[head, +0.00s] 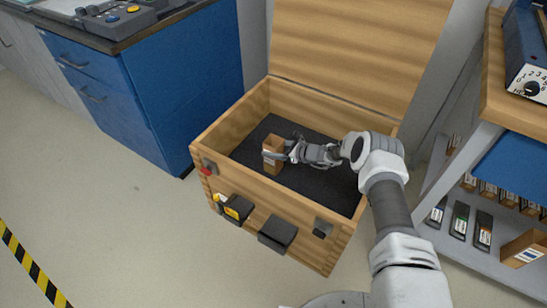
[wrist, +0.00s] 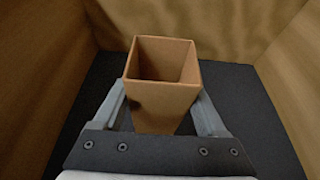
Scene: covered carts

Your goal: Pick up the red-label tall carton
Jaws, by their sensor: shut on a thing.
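A tall brown open-topped carton (head: 272,151) is inside the wooden chest, toward its left side. My gripper (head: 280,155) reaches in from the right and is shut on this carton. In the wrist view the carton (wrist: 160,102) stands between the two fingers of my gripper (wrist: 163,92), its open top toward the camera and its inside empty. A red label cannot be made out clearly on it. Whether its base touches the chest floor cannot be told.
The wooden chest (head: 235,175) has its lid (head: 350,45) raised at the back and a dark floor (head: 325,180). A blue cabinet (head: 155,90) stands to the left. A shelf cart (head: 470,225) with several small boxes stands close on the right.

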